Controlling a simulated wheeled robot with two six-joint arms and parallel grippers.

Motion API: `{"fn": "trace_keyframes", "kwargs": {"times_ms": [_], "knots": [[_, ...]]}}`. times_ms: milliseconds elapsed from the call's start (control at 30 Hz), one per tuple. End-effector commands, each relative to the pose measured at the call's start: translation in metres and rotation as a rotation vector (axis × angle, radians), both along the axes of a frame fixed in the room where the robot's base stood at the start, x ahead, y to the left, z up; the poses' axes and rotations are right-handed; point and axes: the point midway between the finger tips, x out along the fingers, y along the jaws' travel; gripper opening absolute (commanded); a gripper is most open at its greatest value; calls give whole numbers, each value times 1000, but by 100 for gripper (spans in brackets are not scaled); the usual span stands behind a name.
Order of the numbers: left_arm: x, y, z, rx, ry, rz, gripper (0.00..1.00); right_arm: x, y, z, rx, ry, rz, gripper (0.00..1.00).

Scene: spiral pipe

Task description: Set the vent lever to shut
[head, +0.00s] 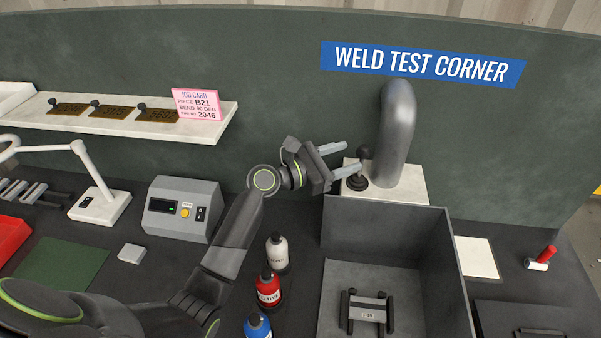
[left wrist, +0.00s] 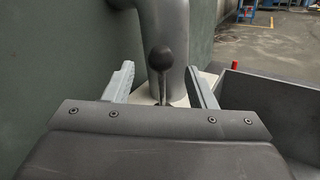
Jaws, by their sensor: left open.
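The vent lever (head: 361,168) is a short dark stick with a round black knob, on a white box (head: 412,183) at the foot of a grey vent pipe (head: 397,120). It also shows in the left wrist view (left wrist: 161,62), standing nearly upright in front of the pipe. My left gripper (head: 338,160) is open, its two pale fingers pointing right toward the lever. In the left wrist view the lever appears between the two fingers, and neither finger visibly touches it. My right gripper is not in view.
A grey open-topped booth (head: 385,235) stands just in front of the white box, with a small dark fixture inside. White, red and blue bottles (head: 268,288) stand left of it. A grey control box (head: 181,208) and a shelf (head: 120,122) are further left.

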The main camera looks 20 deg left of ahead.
Motion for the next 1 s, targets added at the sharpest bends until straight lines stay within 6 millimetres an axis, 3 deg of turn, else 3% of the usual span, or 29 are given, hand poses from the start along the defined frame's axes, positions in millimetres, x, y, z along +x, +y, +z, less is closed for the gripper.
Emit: {"fn": "trace_keyframes", "kwargs": {"times_ms": [300,500,1000], "knots": [[-52,54,-4,6,-1,2,51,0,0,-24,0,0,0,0],[-73,75,-2,3,-1,1,51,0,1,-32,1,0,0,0],[-84,84,0,-1,0,0,51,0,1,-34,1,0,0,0]]}}
